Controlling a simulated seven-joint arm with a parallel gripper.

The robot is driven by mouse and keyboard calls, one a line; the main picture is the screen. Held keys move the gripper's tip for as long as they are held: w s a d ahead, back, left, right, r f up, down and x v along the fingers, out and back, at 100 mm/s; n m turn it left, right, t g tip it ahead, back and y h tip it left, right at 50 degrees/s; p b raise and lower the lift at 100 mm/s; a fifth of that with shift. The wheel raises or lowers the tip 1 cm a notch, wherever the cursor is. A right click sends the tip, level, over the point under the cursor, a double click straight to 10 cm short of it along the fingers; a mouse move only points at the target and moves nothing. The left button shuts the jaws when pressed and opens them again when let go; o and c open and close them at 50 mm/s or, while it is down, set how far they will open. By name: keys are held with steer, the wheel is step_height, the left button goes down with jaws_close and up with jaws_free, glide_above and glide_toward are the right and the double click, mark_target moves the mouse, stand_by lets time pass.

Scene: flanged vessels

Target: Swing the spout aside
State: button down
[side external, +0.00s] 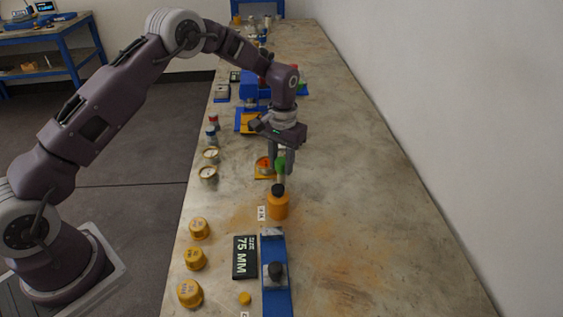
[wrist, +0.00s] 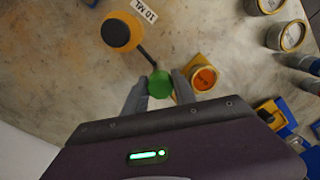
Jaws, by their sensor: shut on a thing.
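An orange bottle (side external: 278,207) with a dark cap stands on the bench; it also shows at the upper left of the wrist view (wrist: 133,21). A thin dark spout arm (wrist: 147,57) runs from the bottle to a round green knob (wrist: 160,83), which also shows in the side view (side external: 281,166). My gripper (wrist: 160,88) has its two grey fingers on either side of the green knob and is shut on it. In the side view my gripper (side external: 282,163) points down, just behind the bottle.
A small orange-topped tin (wrist: 204,78) on a yellow base sits close to the right finger. A "10 ML" label (wrist: 144,10) lies by the bottle. A blue fixture (side external: 275,275) and a black "75 MM" plate (side external: 244,257) lie in front. The bench's right side is clear.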

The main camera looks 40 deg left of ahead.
steer(key=m, duration=0.4)
steer(key=shift+m, duration=0.3)
steer(key=m, duration=0.4)
steer(key=shift+w+r, duration=0.1)
steer(key=shift+a+m, duration=0.1)
steer(key=shift+m, duration=0.2)
steer(key=c, duration=1)
jaws_free()
step_height(320, 180, up, 6)
steer(key=shift+r, duration=0.5)
